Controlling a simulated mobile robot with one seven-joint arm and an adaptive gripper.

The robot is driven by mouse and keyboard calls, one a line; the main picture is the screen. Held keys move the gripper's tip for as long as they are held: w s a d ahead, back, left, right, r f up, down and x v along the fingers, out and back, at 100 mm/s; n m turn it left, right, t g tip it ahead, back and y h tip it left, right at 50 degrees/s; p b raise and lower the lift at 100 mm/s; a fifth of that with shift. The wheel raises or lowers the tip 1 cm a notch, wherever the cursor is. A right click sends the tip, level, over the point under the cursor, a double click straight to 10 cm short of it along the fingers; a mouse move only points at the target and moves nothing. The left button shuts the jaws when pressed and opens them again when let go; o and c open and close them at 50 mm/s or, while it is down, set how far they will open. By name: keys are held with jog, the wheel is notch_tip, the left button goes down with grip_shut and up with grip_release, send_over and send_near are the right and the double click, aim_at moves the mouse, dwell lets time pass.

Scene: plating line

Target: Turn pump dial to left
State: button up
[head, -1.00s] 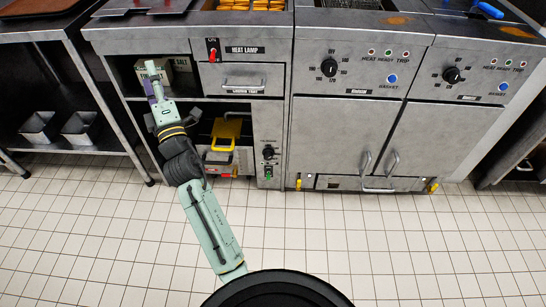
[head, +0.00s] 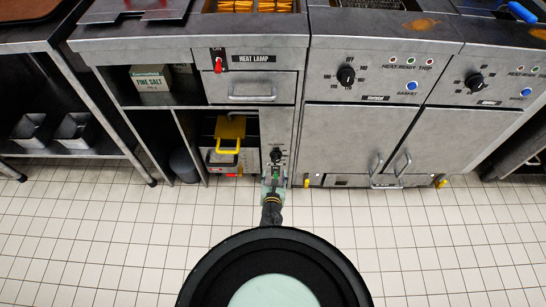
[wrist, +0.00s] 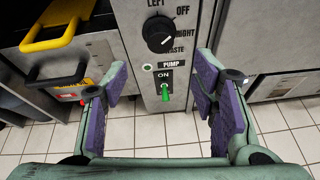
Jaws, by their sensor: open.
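The pump dial (wrist: 160,33) is a round black knob on a narrow grey upright panel (wrist: 148,75). Labels LEFT, OFF, RIGHT and WASTE surround it. A white mark shows on its lower right, towards RIGHT or WASTE; I cannot tell which. The dial also shows small in the head view (head: 276,155). Below it is a green switch lever (wrist: 166,93) marked ON, under a PUMP label. My gripper (wrist: 163,70) is open and empty, with purple-padded fingers either side of the panel, below the dial and apart from it. In the head view my gripper (head: 273,182) is small and low before the panel.
A yellow handle (head: 229,135) sticks out in the open bay left of the panel. Fryer cabinet doors (head: 357,140) with handles stand to the right. A fine salt box (head: 151,78) sits on the upper left shelf. The tiled floor (head: 110,230) in front is clear.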

aim_at(276, 161)
jog(key=b+x, duration=0.3)
jog(key=x, duration=0.5)
jog(key=shift+w+d+f, duration=0.1)
jog(key=shift+w+f, duration=0.05)
jog(key=shift+w, duration=0.15)
jog(key=shift+w+f+b, duration=0.15)
jog(key=shift+w+b, duration=0.15)
jog(key=shift+w, duration=0.25)
jog(key=shift+c, duration=0.4)
jog(key=c, duration=1.1)
